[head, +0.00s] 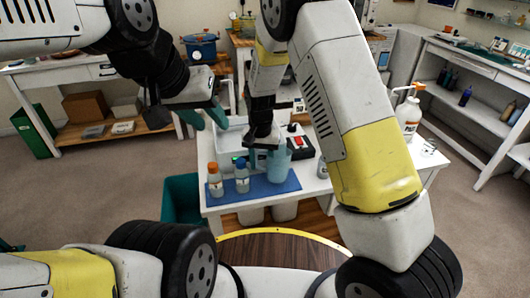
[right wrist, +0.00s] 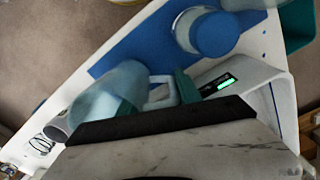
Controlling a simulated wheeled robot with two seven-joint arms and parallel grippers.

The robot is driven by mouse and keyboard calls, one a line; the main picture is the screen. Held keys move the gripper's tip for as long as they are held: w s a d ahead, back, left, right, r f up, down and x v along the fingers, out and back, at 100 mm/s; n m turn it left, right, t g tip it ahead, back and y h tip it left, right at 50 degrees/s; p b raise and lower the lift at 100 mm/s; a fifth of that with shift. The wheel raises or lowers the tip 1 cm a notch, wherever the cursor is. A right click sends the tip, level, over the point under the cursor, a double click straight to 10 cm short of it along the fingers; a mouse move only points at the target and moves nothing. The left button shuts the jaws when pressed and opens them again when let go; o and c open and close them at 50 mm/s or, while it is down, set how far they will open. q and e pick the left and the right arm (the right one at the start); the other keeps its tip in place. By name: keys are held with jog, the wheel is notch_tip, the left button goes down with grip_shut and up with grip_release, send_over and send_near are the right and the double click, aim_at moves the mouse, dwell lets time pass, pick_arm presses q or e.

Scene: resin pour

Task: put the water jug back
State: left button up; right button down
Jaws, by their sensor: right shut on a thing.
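The water jug (head: 279,168) is a translucent light-blue vessel at the right end of the blue mat (head: 255,190). It stands on the mat or just over it; I cannot tell which. My right gripper (head: 264,147) comes down from above and is shut on the jug at its handle side. In the right wrist view the jug (right wrist: 118,84) and its pale handle (right wrist: 160,93) show beside the teal fingers, which partly hide the grip. My left gripper (head: 205,117) is open and empty, left of the white table, with its teal fingers apart.
An orange-capped bottle (head: 215,181) and a blue-capped bottle (head: 242,177) stand on the mat, left of the jug. A red-switched box (head: 299,143) is just behind the jug. A white pump bottle (head: 408,113) stands at the table's right. A teal bin (head: 181,198) is at the left.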

jog(key=shift+f, duration=0.85)
jog(key=c, duration=0.8)
grip_release()
jog(key=shift+f, duration=0.1)
notch_tip(320, 180, up, 12)
jog(key=shift+r, duration=0.25)
jog(key=s+d+r+t+y, duration=0.2)
jog(key=s+d+r, duration=0.4)
jog(key=d+r, duration=0.25)
jog(key=s+d+r+t+y, duration=0.1)
jog(key=s+d+r+t, duration=0.1)
jog(key=s+d+r, duration=0.6)
jog(key=shift+s+d+r+n+t+h, duration=0.1)
jog(key=shift+s+d+r+n+t, duration=0.4)
jog(key=shift+s, duration=0.75)
jog(key=shift+s+d+r+m+t+h, duration=0.1)
jog(key=shift+s+d+r+t, duration=0.2)
jog(key=shift+s+d, duration=0.75)
jog(key=shift+s+d+r+n+t+h, duration=0.1)
jog(key=shift+s+d+r+n+t, duration=0.3)
jog(key=shift+s, duration=1.05)
